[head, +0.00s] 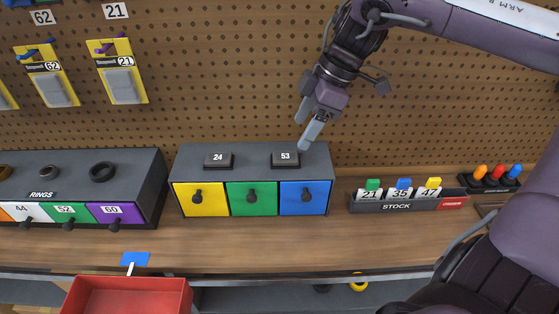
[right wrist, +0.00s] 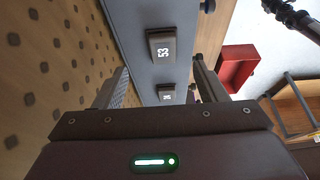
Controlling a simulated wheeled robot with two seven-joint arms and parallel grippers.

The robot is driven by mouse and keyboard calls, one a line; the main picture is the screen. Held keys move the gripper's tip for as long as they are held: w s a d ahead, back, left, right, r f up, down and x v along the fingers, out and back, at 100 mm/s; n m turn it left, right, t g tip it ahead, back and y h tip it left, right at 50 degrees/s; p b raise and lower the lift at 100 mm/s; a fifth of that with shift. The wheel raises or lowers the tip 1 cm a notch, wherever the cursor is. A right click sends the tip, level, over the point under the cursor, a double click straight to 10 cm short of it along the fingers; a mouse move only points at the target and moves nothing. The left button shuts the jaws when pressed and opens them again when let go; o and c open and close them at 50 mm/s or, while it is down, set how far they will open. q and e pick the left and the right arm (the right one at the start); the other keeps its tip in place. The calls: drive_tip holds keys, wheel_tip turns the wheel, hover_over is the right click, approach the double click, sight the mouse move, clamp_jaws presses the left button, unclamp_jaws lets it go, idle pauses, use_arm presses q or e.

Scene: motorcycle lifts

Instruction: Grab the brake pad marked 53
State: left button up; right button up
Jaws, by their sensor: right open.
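The brake pad marked 53 (head: 286,159) is a dark block lying on top of a grey drawer cabinet (head: 250,153), at its right end above the blue drawer. It also shows in the right wrist view (right wrist: 161,48), beyond and between the fingers. A similar pad marked 24 (head: 218,160) lies to its left, above the yellow drawer. My right gripper (head: 308,138) is just above and to the right of pad 53, pointing down. In the right wrist view its two fingers (right wrist: 158,88) stand wide apart with nothing held. My left gripper is out of view.
A stock tray (head: 408,202) with tagged cards stands right of the cabinet. A rings cabinet (head: 75,180) stands to the left. The pegboard (head: 230,75) rises close behind. A red bin (head: 128,292) is at the front left. The bench in front of the cabinet is clear.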

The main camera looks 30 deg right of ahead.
sight(286, 156)
drive_tip(key=shift+w+a+f, duration=0.1)
drive_tip(key=shift+a+f, duration=0.05)
drive_tip(key=shift+f, duration=0.35)
drive_tip(key=shift+s+a+f+p, duration=0.2)
drive_tip(key=shift+a+f+p, duration=0.1)
drive_tip(key=shift+f, duration=0.3)
drive_tip(key=shift+w+p+x, duration=0.2)
drive_tip(key=shift+p+x, duration=0.3)
drive_tip(key=shift+x, duration=1.85)
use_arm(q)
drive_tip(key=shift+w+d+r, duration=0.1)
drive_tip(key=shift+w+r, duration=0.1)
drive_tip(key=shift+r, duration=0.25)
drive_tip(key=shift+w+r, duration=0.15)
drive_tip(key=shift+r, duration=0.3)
use_arm(e)
drive_tip(key=shift+a+r, duration=0.1)
drive_tip(key=shift+c, duration=0.2)
drive_tip(key=c, duration=1.1)
drive_tip(key=shift+r, duration=0.1)
